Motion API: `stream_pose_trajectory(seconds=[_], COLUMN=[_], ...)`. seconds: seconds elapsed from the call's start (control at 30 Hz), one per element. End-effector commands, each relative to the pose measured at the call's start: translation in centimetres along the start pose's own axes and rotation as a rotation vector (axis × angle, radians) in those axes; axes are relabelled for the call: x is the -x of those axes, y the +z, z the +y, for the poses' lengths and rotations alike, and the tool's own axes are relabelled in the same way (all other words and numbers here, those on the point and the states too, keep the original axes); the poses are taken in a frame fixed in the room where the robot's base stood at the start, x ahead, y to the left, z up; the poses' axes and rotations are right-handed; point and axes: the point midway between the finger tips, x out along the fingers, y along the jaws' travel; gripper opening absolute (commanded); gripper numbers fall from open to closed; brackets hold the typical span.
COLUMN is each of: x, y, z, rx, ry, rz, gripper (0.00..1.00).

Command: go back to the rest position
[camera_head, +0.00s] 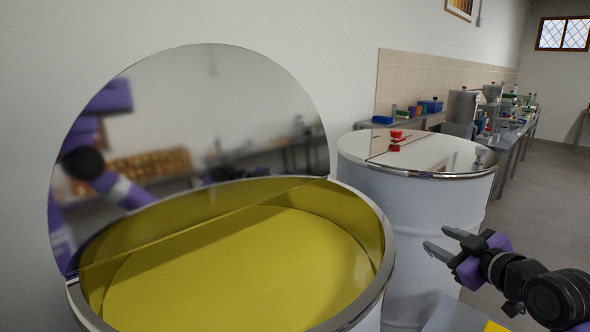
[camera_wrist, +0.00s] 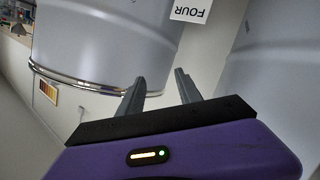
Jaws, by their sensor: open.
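My gripper (camera_head: 441,246) is open and empty, at the right of the head view. It is held in the air in front of the white closed tank, right of the open tank. In the wrist view my gripper (camera_wrist: 160,82) shows both fingers apart with nothing between them. The open tank (camera_head: 377,288) stands in the foreground, with yellow content inside and its mirror-like half lid (camera_head: 200,110) raised. The closed tank (camera_head: 420,215) has a shiny lid with a red handle (camera_head: 396,137).
A white label reading FOUR (camera_wrist: 190,10) is on a tank wall in the wrist view. Benches (camera_head: 508,150) with containers and equipment run along the wall behind. The grey floor (camera_head: 550,200) at the right is clear.

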Motion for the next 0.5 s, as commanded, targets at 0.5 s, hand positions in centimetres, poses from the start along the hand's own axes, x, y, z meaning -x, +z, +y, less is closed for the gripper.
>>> stream_pose_trajectory(seconds=[0.5], x=[7.8], y=[-2.6], z=[-8.6], rx=[-0.59], ry=[0.316], rz=[0.402], gripper=[0.41])
